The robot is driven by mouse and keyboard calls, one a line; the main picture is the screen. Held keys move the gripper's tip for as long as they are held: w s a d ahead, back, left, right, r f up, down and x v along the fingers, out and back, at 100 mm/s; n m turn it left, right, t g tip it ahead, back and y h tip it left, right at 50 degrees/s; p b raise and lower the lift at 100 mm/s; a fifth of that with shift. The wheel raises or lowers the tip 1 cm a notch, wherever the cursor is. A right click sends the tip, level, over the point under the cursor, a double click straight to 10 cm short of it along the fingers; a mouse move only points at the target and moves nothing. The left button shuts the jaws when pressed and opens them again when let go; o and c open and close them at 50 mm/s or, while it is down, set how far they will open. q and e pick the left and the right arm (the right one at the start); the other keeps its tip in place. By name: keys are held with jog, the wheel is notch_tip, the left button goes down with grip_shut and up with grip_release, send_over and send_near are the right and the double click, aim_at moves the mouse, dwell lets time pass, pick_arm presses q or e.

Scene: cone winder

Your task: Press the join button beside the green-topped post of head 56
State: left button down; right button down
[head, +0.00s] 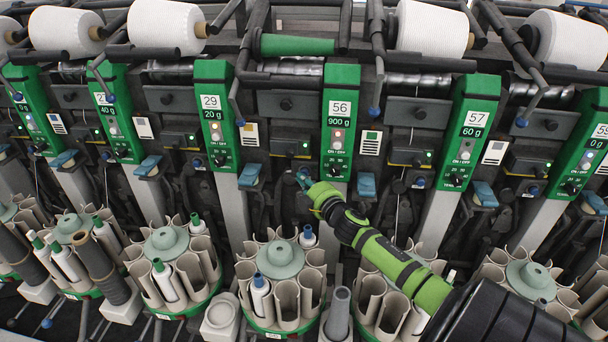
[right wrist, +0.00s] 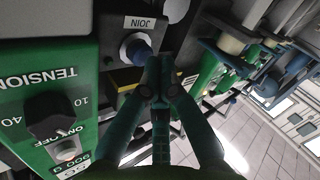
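The green-topped post of head 56 (head: 340,120) stands at the middle of the head view, with a "56" and "900 g" display. My right arm reaches in from the lower right, and my right gripper (head: 306,181) is at the lower left of this post's green top. The join button (right wrist: 137,49) is a blue round knob under a "JOIN" label in the right wrist view. My right gripper (right wrist: 160,66) looks shut and empty there, its tips just beside and below the button. I cannot tell whether they touch it. In the head view the gripper mostly hides the button. My left gripper is not in view.
The post's green face with the tension knob (right wrist: 47,108) is close on the left in the wrist view. Neighbouring posts 29 (head: 213,110) and 57 (head: 471,120) flank it. Round magazines of bobbins (head: 279,258) stand below. A green cone tube (head: 297,45) lies above.

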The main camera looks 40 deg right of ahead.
jog(key=shift+w+d, duration=0.2)
jog(key=shift+d, duration=0.05)
dwell(0.3)
dwell(0.4)
jog(key=shift+s+a+p, duration=0.35)
jog(key=shift+s+a, duration=0.2)
jog(key=shift+a, duration=0.15)
jog(key=s+a+p, duration=0.1)
jog(key=a, duration=0.1)
jog(key=s+a, duration=0.1)
jog(key=s, duration=0.1)
jog(key=shift+a+p, duration=0.4)
dwell(0.6)
